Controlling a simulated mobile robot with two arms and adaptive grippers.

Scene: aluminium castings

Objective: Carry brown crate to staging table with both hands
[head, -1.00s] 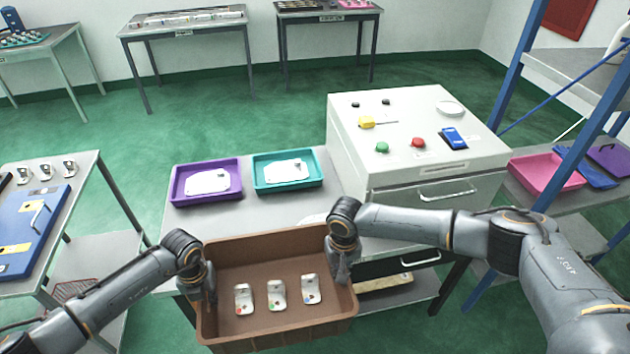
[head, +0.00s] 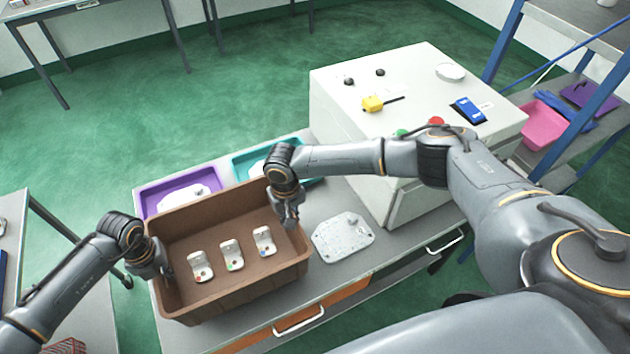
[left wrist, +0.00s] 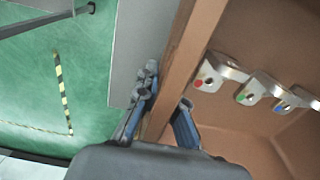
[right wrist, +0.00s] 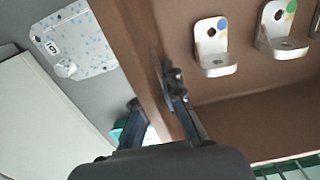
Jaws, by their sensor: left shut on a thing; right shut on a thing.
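The brown crate (head: 230,293) is at the grey bench (head: 350,268), overlapping its top in the head view; I cannot tell whether it rests on it or hangs just above. Three pale metal brackets stand inside, marked red (head: 200,266), green (head: 231,254) and blue (head: 264,241). My left gripper (head: 164,274) is shut on the crate's left wall, which also shows in the left wrist view (left wrist: 180,60). My right gripper (head: 290,217) is shut on the right wall, with a finger on each side in the right wrist view (right wrist: 155,108). Which table is the staging table is unclear.
A purple tray (head: 150,205) and a teal tray (head: 240,172) sit behind the crate. A flat cast plate (head: 343,238) lies right of it. A white cabinet (head: 400,90) stands farther right, beside a blue-framed shelf (head: 497,50).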

